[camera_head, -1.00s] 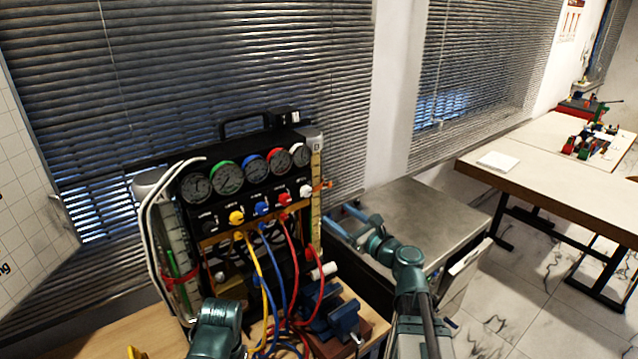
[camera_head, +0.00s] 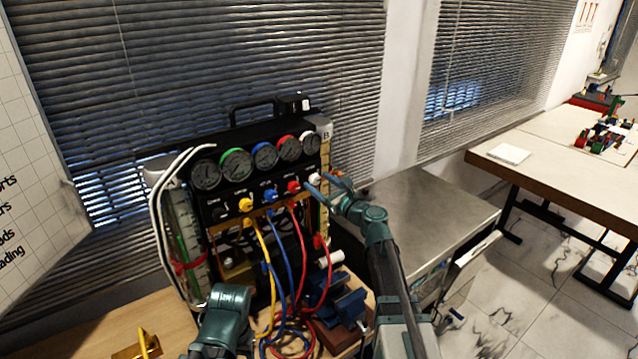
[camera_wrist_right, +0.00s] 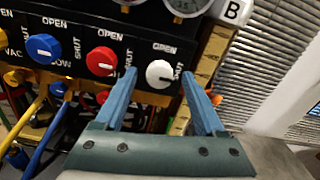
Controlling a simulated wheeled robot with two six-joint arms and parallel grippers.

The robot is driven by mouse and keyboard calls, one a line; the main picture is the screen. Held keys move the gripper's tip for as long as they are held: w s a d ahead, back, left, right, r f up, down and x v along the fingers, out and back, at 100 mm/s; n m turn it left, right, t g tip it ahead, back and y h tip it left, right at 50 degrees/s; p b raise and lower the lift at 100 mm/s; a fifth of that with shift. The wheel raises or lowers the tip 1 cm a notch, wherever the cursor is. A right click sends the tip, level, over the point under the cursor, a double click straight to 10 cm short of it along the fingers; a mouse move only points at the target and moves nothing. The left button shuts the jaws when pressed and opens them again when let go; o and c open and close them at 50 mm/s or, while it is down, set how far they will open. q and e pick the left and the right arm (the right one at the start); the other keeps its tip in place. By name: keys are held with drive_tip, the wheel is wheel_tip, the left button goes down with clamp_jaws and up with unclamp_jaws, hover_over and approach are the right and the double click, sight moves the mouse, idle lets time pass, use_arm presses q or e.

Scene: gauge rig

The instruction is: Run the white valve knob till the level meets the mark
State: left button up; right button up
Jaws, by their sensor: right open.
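The white valve knob (camera_head: 314,180) is at the right end of the knob row on the black gauge rig (camera_head: 215,226). In the right wrist view the white knob (camera_wrist_right: 160,73) shows between the blue fingers, its pointer line slanted toward SHUT. My right gripper (camera_head: 325,183) is open, with one fingertip on each side of the knob in the picture. I cannot tell whether they touch it. A clear tube (camera_head: 184,222) with a green column inside and a red band (camera_head: 190,264) around it stands at the rig's left. The exact level is too small to read. My left gripper is out of view.
A red knob (camera_wrist_right: 101,61) and a blue knob (camera_wrist_right: 43,47) sit left of the white one. Yellow, blue and red hoses hang below. A blue vise (camera_head: 345,302) stands in front. A grey cabinet top (camera_head: 430,205) at the right is clear.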

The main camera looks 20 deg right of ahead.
drive_tip(key=shift+w+a, duration=0.15)
drive_tip(key=shift+w, duration=0.15)
clamp_jaws()
idle(0.3)
